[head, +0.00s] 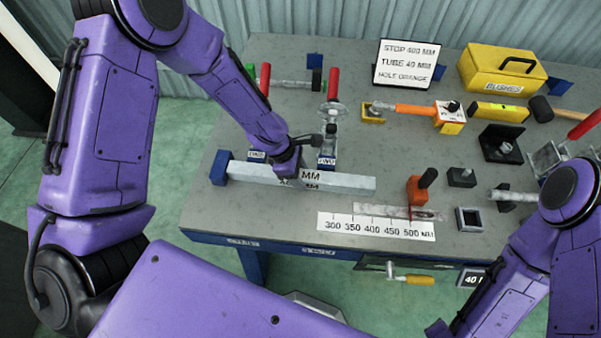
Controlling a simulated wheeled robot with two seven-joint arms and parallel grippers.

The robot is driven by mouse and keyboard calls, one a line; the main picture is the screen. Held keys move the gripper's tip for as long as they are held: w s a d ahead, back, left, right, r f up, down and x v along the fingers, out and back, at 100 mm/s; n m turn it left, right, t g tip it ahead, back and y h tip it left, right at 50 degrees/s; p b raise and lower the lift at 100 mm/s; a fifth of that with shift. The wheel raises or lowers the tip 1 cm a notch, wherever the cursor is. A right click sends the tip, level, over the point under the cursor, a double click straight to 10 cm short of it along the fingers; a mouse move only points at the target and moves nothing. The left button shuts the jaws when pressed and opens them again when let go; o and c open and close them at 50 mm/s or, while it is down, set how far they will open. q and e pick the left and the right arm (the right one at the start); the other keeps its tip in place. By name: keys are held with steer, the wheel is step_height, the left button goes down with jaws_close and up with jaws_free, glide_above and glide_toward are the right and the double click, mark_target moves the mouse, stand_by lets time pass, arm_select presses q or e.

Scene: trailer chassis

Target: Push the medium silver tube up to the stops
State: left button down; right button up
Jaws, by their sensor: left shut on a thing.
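The silver square tube (348,184) lies lengthwise along the left front of the grey bench, with dark lettering ending in "MM" near its middle. My left gripper (287,170) reaches down onto the tube's middle and is shut on it; its fingers hide part of the tube. A blue block (220,167) stands at the tube's left end, touching or very close to it. My right gripper is not in view; only my right arm shows.
Red-handled clamps (332,84) stand behind the tube. A ruler plate (376,226) marked 300 to 500 lies in front, with an orange block (416,190) beside it. A sign (407,64) and yellow toolbox (502,70) stand at the back. Several fittings crowd the right side.

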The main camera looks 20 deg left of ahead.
arm_select(q)
steer(key=shift+a+p, duration=0.15)
steer(key=shift+p, duration=0.2)
stand_by(0.3)
steer(key=shift+w+a, duration=0.1)
steer(key=shift+w, duration=0.15)
steer(key=shift+w+a+p, duration=0.1)
steer(key=shift+w+p, duration=0.15)
steer(key=shift+p, duration=0.05)
steer(key=shift+w+a, duration=0.15)
steer(key=shift+w, duration=0.15)
steer(key=c, duration=0.8)
jaws_free()
steer(key=o, duration=0.4)
steer(key=shift+c, duration=0.2)
